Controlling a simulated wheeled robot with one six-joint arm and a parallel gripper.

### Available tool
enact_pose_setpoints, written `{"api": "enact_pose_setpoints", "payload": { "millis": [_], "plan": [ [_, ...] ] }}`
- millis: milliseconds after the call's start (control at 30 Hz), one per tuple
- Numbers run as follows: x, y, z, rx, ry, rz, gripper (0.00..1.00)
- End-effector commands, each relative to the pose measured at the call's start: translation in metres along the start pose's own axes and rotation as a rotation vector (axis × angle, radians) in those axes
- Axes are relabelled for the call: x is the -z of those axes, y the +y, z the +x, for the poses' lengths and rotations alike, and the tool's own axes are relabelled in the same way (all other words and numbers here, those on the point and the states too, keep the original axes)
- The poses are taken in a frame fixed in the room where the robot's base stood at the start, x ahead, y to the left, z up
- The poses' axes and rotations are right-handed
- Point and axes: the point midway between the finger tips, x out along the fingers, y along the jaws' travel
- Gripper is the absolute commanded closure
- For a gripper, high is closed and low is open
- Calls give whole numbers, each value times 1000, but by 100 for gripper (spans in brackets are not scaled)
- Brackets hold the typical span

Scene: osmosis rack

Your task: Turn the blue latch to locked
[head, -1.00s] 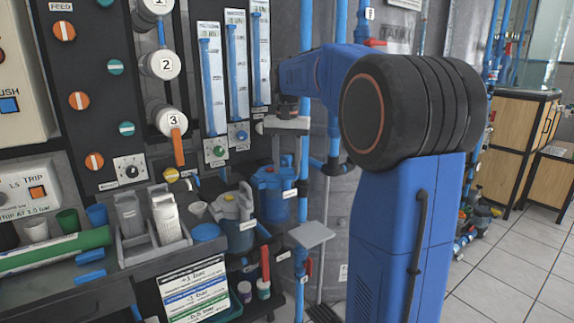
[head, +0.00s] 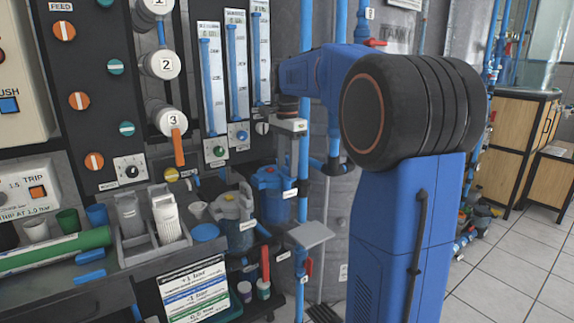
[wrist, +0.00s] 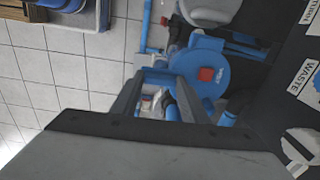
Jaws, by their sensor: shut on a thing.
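My gripper (wrist: 160,95) points down beside the panel, above the blue canister. The gripper (head: 289,150) is small and partly lost against the background in the head view. Just past the fingers is a blue canister lid (wrist: 212,62) with a red square on it. The blue canister (head: 272,190) stands on the lower right of the rack. The latch's position marks are not legible.
A clear jug (head: 236,218) with a pale lid stands left of the blue canister. Vertical blue pipes (head: 303,180) run close on the right, and a small grey plate (head: 311,234) juts out below. The tiled floor (head: 520,250) at right is open.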

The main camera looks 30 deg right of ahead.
Motion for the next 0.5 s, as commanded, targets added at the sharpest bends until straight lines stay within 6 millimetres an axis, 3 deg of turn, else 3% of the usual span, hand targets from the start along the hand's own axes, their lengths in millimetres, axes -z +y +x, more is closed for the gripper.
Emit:
{"api": "enact_pose_setpoints", "payload": {
  "millis": [500],
  "plan": [
    [0,0,-1,3,1,39,82]
  ]
}}
